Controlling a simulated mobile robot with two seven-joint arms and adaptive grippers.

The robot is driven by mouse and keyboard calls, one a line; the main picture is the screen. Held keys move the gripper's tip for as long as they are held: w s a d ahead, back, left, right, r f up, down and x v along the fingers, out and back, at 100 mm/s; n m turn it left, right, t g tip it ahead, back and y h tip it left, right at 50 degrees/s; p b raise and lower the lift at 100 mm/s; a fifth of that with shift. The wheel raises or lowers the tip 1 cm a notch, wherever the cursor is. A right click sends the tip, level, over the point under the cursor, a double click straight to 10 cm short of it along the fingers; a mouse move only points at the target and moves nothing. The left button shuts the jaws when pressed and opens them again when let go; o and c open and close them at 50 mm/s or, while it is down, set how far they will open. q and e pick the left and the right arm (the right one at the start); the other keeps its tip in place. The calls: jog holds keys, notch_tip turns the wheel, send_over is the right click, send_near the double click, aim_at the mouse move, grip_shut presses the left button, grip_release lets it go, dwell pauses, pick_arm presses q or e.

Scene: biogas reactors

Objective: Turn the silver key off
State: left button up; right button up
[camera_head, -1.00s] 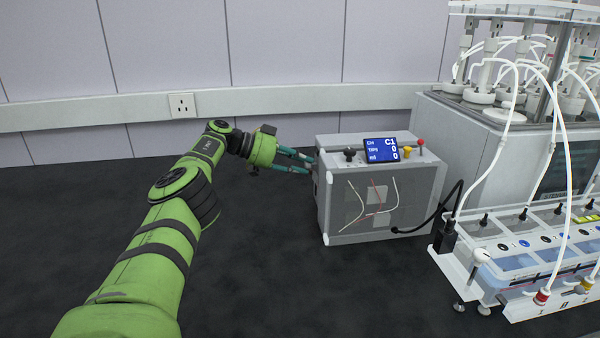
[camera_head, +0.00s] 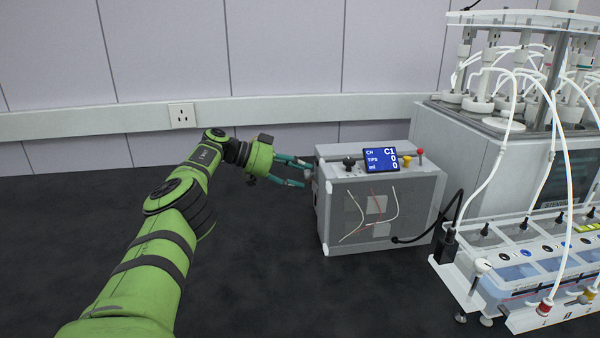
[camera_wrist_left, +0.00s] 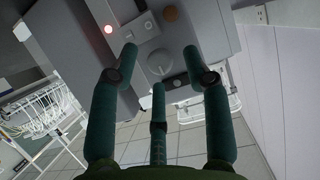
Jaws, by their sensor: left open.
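The grey control box (camera_head: 341,235) stands on the dark surface, with its left side towards my left gripper. In the left wrist view, a round silver key-like knob (camera_wrist_left: 160,63) sits on the box's side panel (camera_wrist_left: 195,35). My left gripper (camera_head: 307,174) is open just left of the box. In the left wrist view its fingers (camera_wrist_left: 158,65) frame the silver knob, with one on each side and a third below. I see no finger closed on the knob. Its exact turn angle is hard to read. My right gripper is not in view.
A blue display (camera_head: 381,160), a black knob (camera_head: 349,162), a yellow knob (camera_head: 407,162) and a red knob (camera_head: 420,154) are on the box top. A reactor unit (camera_head: 465,140) with white tubes stands right. The dark surface (camera_head: 260,275) is clear in front.

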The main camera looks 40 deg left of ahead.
pick_arm(q)
jog(key=v, duration=0.6)
jog(key=shift+s+a+r, duration=0.15)
jog(key=shift+s+a, duration=0.05)
jog(key=shift+s, duration=0.1)
